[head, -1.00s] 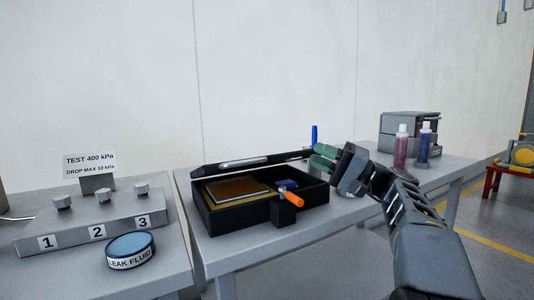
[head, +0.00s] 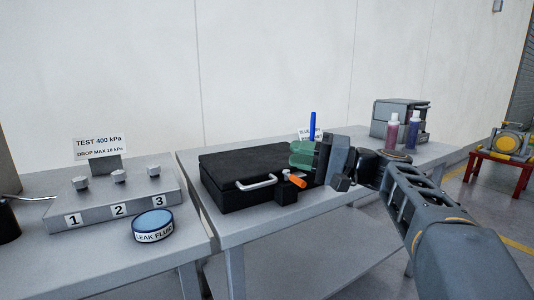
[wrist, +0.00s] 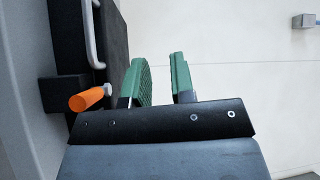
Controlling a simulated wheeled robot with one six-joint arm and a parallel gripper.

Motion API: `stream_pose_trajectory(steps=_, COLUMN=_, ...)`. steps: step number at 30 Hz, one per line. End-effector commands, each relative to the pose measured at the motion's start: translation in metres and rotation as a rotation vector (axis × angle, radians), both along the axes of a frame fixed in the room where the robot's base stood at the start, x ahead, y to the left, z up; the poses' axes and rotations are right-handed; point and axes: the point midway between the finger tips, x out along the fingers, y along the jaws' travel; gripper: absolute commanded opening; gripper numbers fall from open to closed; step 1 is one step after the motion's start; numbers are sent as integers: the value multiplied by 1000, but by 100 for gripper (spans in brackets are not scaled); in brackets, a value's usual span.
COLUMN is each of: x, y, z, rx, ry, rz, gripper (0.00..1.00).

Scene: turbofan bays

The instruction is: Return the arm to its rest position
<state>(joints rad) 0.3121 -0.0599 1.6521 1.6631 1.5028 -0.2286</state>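My gripper (head: 302,154) is at the right end of the black case, a little above the table, with green finger pads. In the wrist view my gripper (wrist: 160,80) shows its two fingers apart with nothing between them. The black case (head: 240,165) lies on the table with its lid down and a silver handle (head: 256,184) on its front. The case also shows at the left of the wrist view (wrist: 65,25). Whether the fingers touch the case cannot be told.
A black block with an orange handle (head: 297,181) stands before the case. A blue upright object (head: 312,127) is behind my gripper. Two bottles (head: 391,133) and a grey machine (head: 388,119) stand at the right. The left table holds a numbered block (head: 115,206) and a leak fluid tin (head: 153,225).

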Motion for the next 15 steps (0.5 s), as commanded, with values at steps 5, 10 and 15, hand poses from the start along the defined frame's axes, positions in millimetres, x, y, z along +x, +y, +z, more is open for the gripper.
stream_pose_trajectory(steps=5, x=-26, y=26, z=7, rx=-315, ry=202, rz=-41, gripper=23)
stream_pose_trajectory(steps=10, x=-63, y=26, z=-11, rx=-659, ry=328, rz=-80, gripper=23)
stream_pose_trajectory(steps=15, x=-104, y=5, z=-18, rx=-1003, ry=366, rz=-106, gripper=23)
